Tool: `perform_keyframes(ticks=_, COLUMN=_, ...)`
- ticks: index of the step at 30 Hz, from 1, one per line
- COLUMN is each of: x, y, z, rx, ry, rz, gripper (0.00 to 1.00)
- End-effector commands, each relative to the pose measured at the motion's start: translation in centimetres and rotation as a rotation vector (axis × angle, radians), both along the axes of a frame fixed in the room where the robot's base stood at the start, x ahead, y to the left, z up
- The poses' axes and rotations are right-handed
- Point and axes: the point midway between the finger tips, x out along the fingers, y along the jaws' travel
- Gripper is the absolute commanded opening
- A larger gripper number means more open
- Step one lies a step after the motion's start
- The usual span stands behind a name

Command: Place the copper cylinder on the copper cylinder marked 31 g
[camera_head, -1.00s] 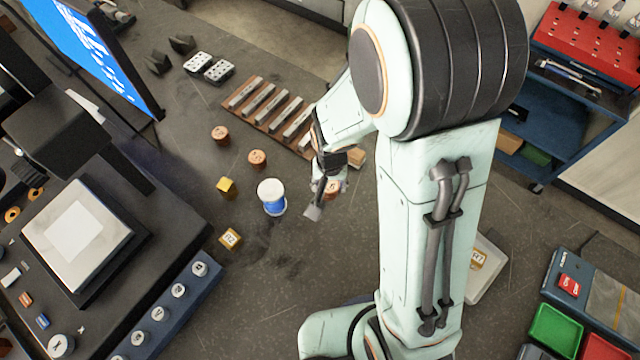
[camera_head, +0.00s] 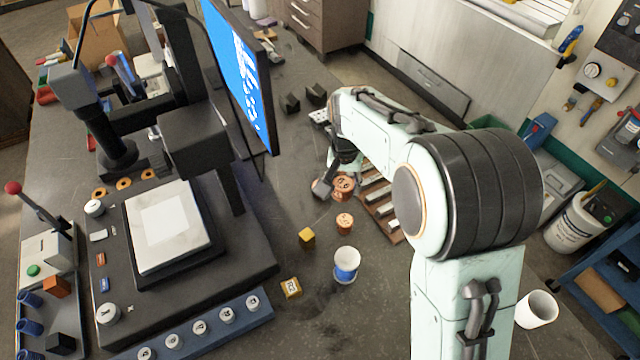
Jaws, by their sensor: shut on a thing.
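My gripper (camera_head: 333,183) is shut on a copper cylinder (camera_head: 345,183), which has dark marks on its top. It is close to the rack, beyond the nearer copper cylinder. More copper shows right at the held cylinder's lower edge, seemingly another cylinder largely hidden by it and my fingers. I cannot tell whether the two touch. A separate copper cylinder (camera_head: 344,221) stands upright on the bench, nearer the camera and clear of my gripper. The weight markings are too small to read.
A rack of metal bars (camera_head: 381,208) lies right of my gripper. A machine with a pale plate (camera_head: 150,255) and a monitor (camera_head: 240,70) are at left.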

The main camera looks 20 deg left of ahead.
Motion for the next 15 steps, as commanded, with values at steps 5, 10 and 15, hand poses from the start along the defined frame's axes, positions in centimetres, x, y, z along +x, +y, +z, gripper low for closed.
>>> perform_keyframes(ticks=5, x=0.1, y=2.0, z=-1.1, rx=0.0, ry=-0.001, rz=0.04, gripper=0.02)
perform_keyframes(ticks=10, x=3.6, y=3.8, z=-3.0, rx=-0.001, ry=-0.001, rz=0.041, gripper=0.02)
perform_keyframes(ticks=15, x=7.0, y=5.4, z=-4.7, rx=-0.001, ry=0.0, rz=0.041, gripper=0.02)
